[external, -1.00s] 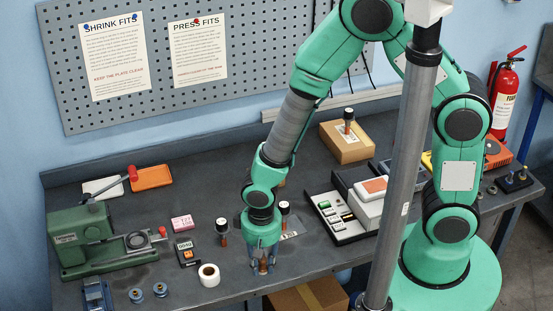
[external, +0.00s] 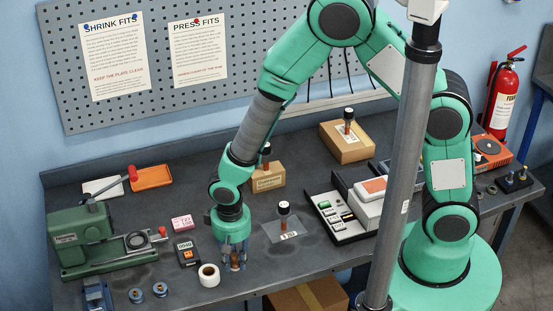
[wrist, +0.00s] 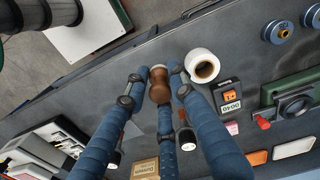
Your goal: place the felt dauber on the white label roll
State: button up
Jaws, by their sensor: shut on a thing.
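The felt dauber, a small brown turned piece (wrist: 159,84), is between the fingertips of my gripper (wrist: 155,80) in the wrist view. In the external view my gripper (external: 236,261) points down near the bench's front edge, with the brown dauber (external: 235,261) partly hidden by the fingers. The white label roll (external: 209,275) stands just left of the gripper, with its hole facing up. It also shows in the wrist view (wrist: 202,67), right of the fingers and apart from the dauber. The exact height of the dauber above the bench is hard to tell.
A small orange-and-black meter (external: 187,252) and a pink block (external: 182,222) lie behind the roll. A green press (external: 90,240) and blue spools (external: 160,289) are at left.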

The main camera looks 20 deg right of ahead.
send_over(211, 269)
jog(key=shift+w+f, duration=0.1)
jog(key=shift+f, duration=0.3)
jog(key=shift+f+p, duration=0.4)
jog(key=shift+f, duration=1.35)
jog(key=shift+f, duration=0.2)
jog(key=o, duration=1)
jog(key=shift+o, duration=0.2)
jog(key=shift+r, duration=0.15)
notch_tip(211, 269, up, 12)
jog(key=shift+a, duration=0.1)
